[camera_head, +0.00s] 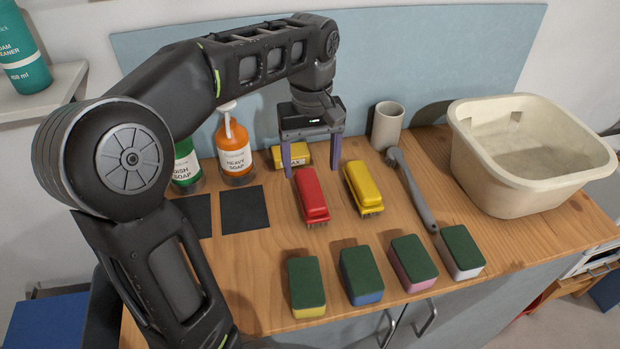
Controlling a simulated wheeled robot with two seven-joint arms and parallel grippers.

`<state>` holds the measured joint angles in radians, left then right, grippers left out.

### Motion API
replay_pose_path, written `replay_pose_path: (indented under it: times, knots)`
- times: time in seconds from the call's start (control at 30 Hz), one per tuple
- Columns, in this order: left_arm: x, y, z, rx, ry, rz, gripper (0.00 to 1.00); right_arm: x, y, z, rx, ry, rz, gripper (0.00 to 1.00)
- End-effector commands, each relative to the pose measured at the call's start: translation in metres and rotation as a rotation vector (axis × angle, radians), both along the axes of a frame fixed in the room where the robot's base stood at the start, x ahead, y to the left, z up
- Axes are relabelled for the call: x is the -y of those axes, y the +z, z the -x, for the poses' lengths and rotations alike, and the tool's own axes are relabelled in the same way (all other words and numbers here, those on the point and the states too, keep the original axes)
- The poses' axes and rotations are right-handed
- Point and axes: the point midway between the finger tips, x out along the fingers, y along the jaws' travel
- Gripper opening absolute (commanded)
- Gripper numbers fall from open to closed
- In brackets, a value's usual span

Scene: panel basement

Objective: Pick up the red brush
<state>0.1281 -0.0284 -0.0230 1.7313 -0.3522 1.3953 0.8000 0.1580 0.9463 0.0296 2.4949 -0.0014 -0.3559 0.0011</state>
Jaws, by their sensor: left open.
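The red brush (312,195) lies bristles down on the wooden counter, left of a yellow brush (363,187). My left gripper (311,172) comes over from the back with its purple fingers pointing down. It is open and empty, with its fingers on either side of the far end of the red brush. I cannot tell whether a finger touches the brush. My right gripper is not in view.
Several sponges (307,287) line the counter's front. An orange soap bottle (233,150), a green one (186,165) and a yellow box (292,156) are behind.

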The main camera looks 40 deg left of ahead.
Motion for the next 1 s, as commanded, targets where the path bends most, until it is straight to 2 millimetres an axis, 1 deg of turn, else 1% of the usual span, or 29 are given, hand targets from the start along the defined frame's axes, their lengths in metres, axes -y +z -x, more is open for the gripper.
replay_pose_path:
  times: [0.27,0.37,0.53,0.87,1.0]
  knots:
    - [0.0,0.0,0.0,0.0,0.0,0.0,0.73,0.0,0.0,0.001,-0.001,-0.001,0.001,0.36]
    - [0.0,-0.007,0.0,-0.001,0.0,0.0,0.73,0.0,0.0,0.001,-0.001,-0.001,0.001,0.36]
    - [0.0,-0.024,0.0,-0.002,0.0,0.001,0.73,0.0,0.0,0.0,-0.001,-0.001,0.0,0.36]
    - [0.0,-0.027,0.0,0.0,0.0,0.0,0.73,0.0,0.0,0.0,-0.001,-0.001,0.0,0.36]
    - [0.0,-0.037,0.0,-0.003,0.0,0.0,0.73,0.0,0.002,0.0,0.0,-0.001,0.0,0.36]
